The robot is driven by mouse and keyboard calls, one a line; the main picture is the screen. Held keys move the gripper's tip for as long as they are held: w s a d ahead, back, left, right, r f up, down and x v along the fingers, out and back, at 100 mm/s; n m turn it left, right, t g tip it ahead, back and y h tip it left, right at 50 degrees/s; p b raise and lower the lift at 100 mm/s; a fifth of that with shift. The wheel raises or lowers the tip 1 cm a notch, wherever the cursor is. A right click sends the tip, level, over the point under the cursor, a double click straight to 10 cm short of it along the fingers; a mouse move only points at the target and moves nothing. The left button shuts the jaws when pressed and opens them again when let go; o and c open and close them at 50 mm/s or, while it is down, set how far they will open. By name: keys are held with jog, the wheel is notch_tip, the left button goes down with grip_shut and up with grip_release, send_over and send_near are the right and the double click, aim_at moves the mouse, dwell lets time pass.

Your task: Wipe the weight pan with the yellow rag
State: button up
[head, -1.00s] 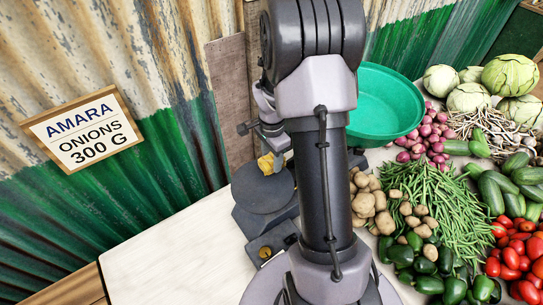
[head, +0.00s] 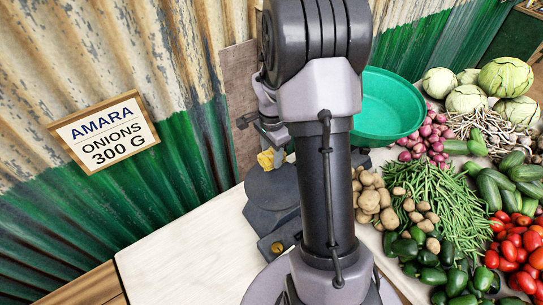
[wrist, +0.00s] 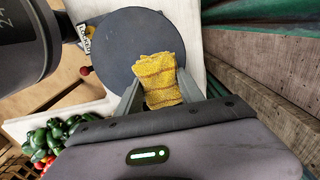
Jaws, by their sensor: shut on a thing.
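The weight pan is a flat, dark grey round plate (head: 275,190) on the balance, partly hidden by my arm in the head view. It fills the upper middle of the wrist view (wrist: 120,50). The yellow rag (wrist: 158,72) is bunched between my gripper's fingers (wrist: 160,92), which are shut on it. In the wrist view the rag overlaps the near part of the pan. In the head view the rag (head: 267,159) shows at the pan's far edge, beside my gripper. I cannot tell whether the rag touches the pan.
A green basin (head: 385,105) stands behind my arm. Potatoes (head: 370,198), green beans (head: 435,205) and other vegetables crowd the right side. A small brass weight (head: 277,247) sits at the balance's front. The pale tabletop (head: 185,255) at left is clear; a corrugated wall (head: 120,190) rises behind.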

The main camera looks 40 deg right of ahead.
jog(key=shift+r+p, duration=0.9)
jog(key=shift+r, duration=0.65)
jog(key=shift+f, duration=0.15)
